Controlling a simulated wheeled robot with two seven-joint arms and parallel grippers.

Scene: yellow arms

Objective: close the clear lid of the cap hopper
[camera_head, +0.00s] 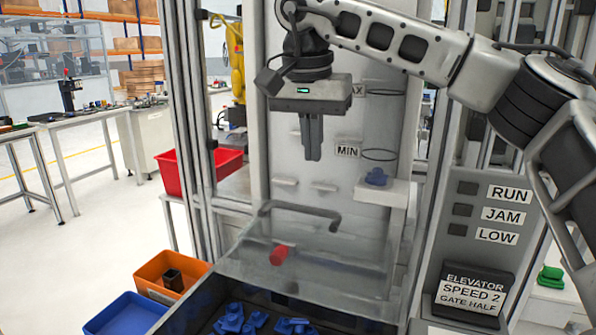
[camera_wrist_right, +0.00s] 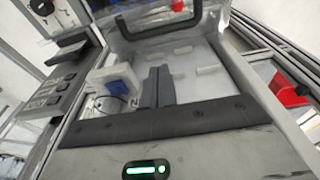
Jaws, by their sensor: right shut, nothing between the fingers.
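The clear lid (camera_head: 330,262) appears raised and tilted back toward the panel, behind the dark hopper (camera_head: 190,318). Its dark handle (camera_head: 300,208) is along its upper edge; the handle also shows at the top of the right wrist view (camera_wrist_right: 160,28). Blue caps (camera_head: 240,322) lie in the hopper, open to view in front of the lid. My right gripper (camera_head: 312,158) points down above the handle, apart from it, shut and empty. Its fingers also show in the right wrist view (camera_wrist_right: 155,88). My left gripper is out of view.
A red cylinder (camera_head: 279,255) shows at the lid; I cannot tell whether on or behind it. A blue piece sits on a white ledge (camera_head: 382,192) right of the gripper. Orange (camera_head: 150,270) and blue (camera_head: 125,315) bins stand left. A labelled panel (camera_head: 480,215) stands right.

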